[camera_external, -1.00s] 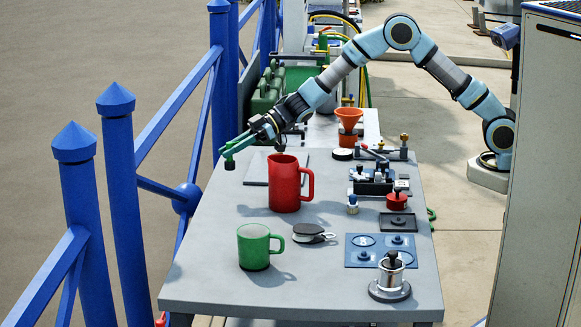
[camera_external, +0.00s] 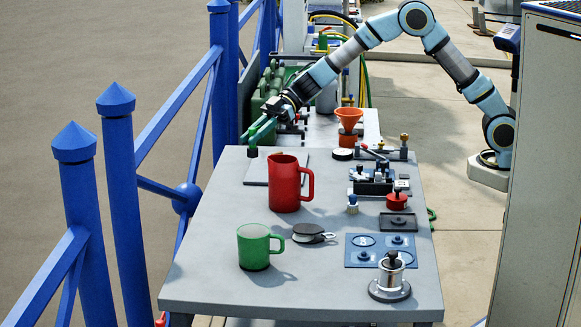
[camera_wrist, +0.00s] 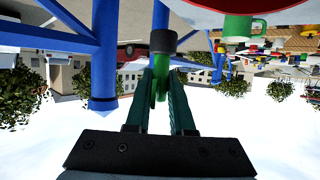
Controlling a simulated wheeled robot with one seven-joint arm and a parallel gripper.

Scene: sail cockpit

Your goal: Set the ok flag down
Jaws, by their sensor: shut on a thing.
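My gripper (camera_external: 259,133) is over the far left part of the grey table, beyond the red jug. Its green fingers are shut on a slim green piece (camera_wrist: 160,82) with a dark round end (camera_wrist: 163,41), seen between the fingertips in the wrist view. This appears to be the ok flag; in the external view its dark green end (camera_external: 252,151) hangs below the fingers, close to the table's far left edge. Whether it touches the table I cannot tell. No lettering is readable.
A flat grey board (camera_external: 256,172) lies behind the red jug (camera_external: 285,184). An orange funnel (camera_external: 349,118) and fittings are at right. Blue railing (camera_external: 180,110) runs along the left.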

